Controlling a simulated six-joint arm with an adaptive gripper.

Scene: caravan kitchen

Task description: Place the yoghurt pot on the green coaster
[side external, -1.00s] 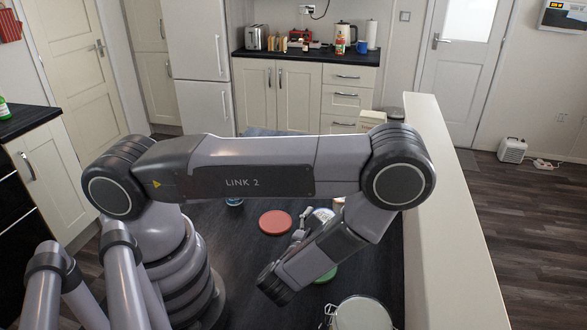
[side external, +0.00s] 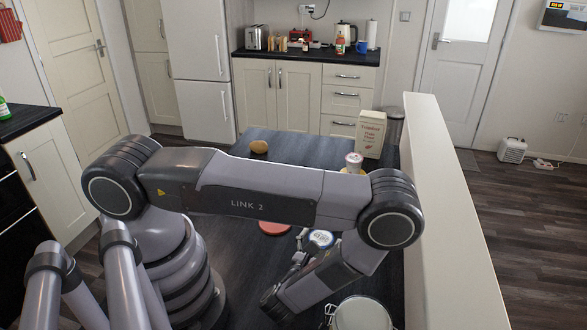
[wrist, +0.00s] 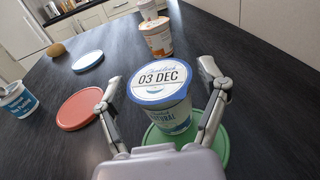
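The yoghurt pot (wrist: 174,117), with a blue-rimmed white lid marked 03 DEC and the word NATURAL on its side, is upright. It appears to stand on the green coaster (wrist: 217,146), whose rim shows around its base. My gripper (wrist: 160,80) is open, with one finger on each side of the pot and a visible gap to each. In the side external view the pot's lid (side external: 320,238) shows beside my gripper's finger; the arm hides the coaster there.
A red coaster (wrist: 82,108) and a pudding pot (wrist: 15,100) lie left. A flour carton (side external: 371,134) stands at the table's far right; a lidded jar (side external: 361,314) is nearer.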

